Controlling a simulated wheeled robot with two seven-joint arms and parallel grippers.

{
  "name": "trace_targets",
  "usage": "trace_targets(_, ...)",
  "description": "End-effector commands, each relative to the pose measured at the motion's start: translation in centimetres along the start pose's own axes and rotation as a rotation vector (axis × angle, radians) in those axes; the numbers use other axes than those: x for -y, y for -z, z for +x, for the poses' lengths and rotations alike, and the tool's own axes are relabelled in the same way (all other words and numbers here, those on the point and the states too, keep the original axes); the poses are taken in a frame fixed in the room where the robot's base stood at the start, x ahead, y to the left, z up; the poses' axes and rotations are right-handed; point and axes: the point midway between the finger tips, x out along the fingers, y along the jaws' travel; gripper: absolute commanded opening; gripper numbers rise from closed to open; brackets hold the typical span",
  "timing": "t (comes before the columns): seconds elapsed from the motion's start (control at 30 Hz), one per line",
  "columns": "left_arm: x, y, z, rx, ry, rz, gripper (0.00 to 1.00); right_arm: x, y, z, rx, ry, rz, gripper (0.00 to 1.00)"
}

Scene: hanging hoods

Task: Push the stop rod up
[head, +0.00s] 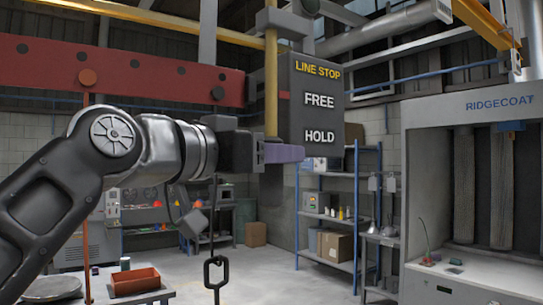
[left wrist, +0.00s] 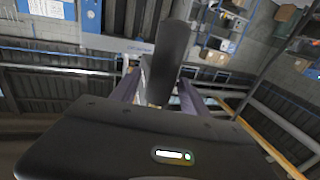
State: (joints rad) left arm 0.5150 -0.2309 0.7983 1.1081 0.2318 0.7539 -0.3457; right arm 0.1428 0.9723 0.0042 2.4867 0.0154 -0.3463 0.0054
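The stop rod (head: 271,85) is a yellow upright bar with a dark grip (head: 271,182) at its lower end. It hangs beside the dark LINE STOP sign (head: 318,98), which reads FREE above HOLD. My left gripper (head: 283,153), with purple fingers, is level with the HOLD word. Its near finger crosses in front of the dark grip. In the left wrist view the dark grip (left wrist: 171,62) stands between the two parted fingers, with a narrow gap showing at the left finger. Contact on the other side is hidden. My right gripper is not in view.
A red beam (head: 120,75) runs behind my left arm. A dark chain link (head: 215,272) hangs below. A blue shelf rack (head: 340,215) and the RIDGECOAT booth (head: 425,150) stand to the right. An orange tray (head: 135,281) sits on a table at lower left.

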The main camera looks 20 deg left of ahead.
Motion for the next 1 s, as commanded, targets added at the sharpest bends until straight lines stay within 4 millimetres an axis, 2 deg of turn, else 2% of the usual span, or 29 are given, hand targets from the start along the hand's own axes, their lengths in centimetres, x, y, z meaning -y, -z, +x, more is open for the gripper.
trace_targets(0.23,0.0,-0.2,0.0,0.004,-0.001,0.0,0.53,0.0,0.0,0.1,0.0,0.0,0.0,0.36)
trace_targets(0.37,-0.1,-0.4,-0.7,0.003,-0.002,0.0,0.53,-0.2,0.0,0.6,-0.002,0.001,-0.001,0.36)
trace_targets(0.73,-0.1,-0.3,-6.4,-0.001,-0.001,0.0,0.53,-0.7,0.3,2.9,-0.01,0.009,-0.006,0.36)
trace_targets(0.87,0.0,-0.2,-7.5,0.001,-0.001,-0.001,0.53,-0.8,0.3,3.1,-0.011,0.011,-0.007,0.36)
trace_targets(1.0,0.0,-0.1,-7.8,0.003,-0.001,-0.001,0.53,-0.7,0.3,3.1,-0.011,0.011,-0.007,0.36)
